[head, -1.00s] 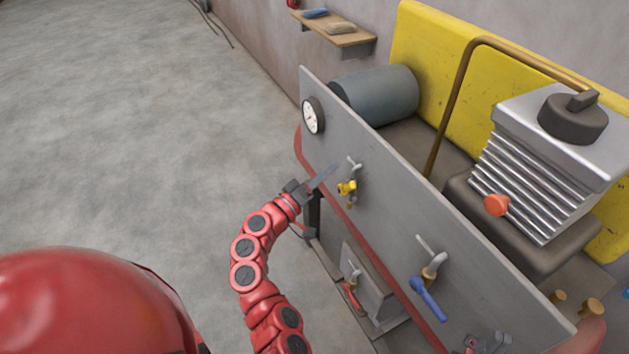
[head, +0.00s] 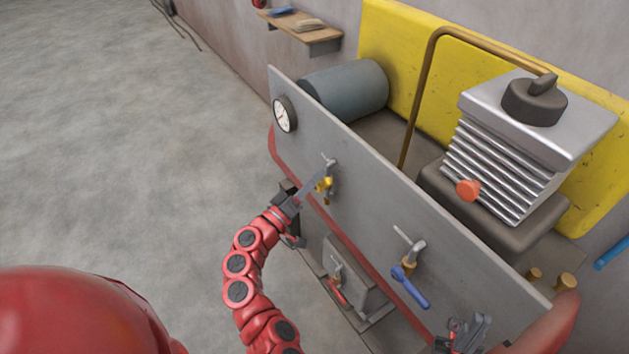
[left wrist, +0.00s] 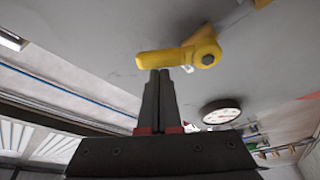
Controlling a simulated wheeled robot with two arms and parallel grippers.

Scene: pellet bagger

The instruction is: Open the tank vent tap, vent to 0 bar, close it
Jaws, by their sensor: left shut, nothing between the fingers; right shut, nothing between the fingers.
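The yellow tap (head: 325,184) is on the upright grey panel (head: 370,215). In the left wrist view its yellow lever (left wrist: 170,56) lies roughly level across the picture. My left gripper (head: 316,181) is shut and empty. Its fingertips (left wrist: 160,74) are right at the lever, just below it in the left wrist view; I cannot tell whether they touch. A round white gauge (head: 285,114) is at the panel's upper left and also shows in the left wrist view (left wrist: 222,112); its reading is too small to tell. My right gripper (head: 474,328) is shut and empty at the lower right, partly cut off.
A blue-handled tap (head: 410,285) is further right on the panel. A red-handled tap (head: 338,288) is low in front. Behind the panel are a grey cylinder (head: 345,90), a finned block (head: 510,165) with an orange knob (head: 467,189), and a brown pipe (head: 420,95). The left floor is clear.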

